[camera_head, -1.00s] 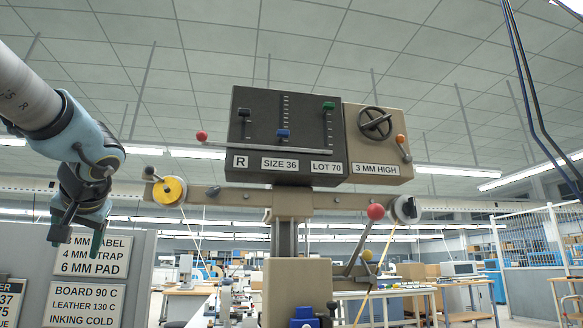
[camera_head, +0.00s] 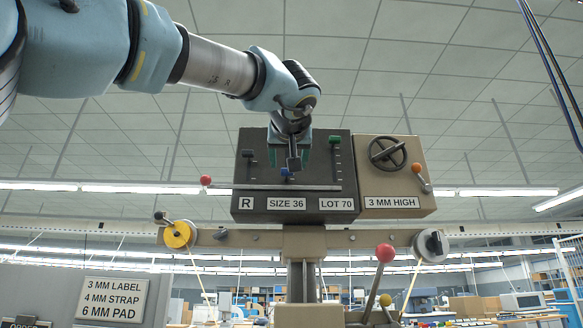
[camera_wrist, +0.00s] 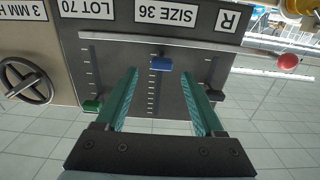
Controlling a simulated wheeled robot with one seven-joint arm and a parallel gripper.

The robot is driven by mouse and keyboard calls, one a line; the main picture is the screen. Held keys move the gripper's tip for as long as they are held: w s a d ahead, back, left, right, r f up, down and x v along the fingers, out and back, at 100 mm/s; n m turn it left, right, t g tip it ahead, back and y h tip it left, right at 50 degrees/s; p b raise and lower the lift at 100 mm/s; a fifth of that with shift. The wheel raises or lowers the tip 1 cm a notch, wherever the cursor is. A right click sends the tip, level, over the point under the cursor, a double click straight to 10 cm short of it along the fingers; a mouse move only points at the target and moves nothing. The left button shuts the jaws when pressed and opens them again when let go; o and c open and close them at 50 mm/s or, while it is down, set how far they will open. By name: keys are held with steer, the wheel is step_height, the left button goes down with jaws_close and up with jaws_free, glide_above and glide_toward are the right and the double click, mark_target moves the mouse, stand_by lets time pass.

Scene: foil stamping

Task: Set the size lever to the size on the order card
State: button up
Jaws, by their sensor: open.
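The blue size lever knob (camera_head: 285,172) sits low in the middle slot of the dark machine panel (camera_head: 247,178), above the SIZE 36 label (camera_head: 286,204). My gripper (camera_head: 292,158) is in front of the panel, open and empty. In the wrist view, turned upside down, my gripper's (camera_wrist: 160,76) green fingers point toward the blue knob (camera_wrist: 161,64), one to each side. I cannot tell whether the tips reach it in depth. The order card (camera_head: 24,322) shows only its top edge at the bottom left; its size is out of view.
A green knob (camera_head: 334,140) and a black knob (camera_head: 247,153) flank the middle slot. A grey rail (camera_head: 230,187) with a red ball runs below the knobs. The tan box (camera_head: 400,197) beside the panel carries a handwheel (camera_head: 388,154) and an orange-knobbed lever.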

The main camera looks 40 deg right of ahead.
mark_target(287, 172)
steer(key=p+x, duration=0.2)
steer(key=x, duration=0.4)
steer(key=shift+w, duration=0.1)
steer(key=shift+a, duration=0.1)
jaws_close()
stand_by(1.2)
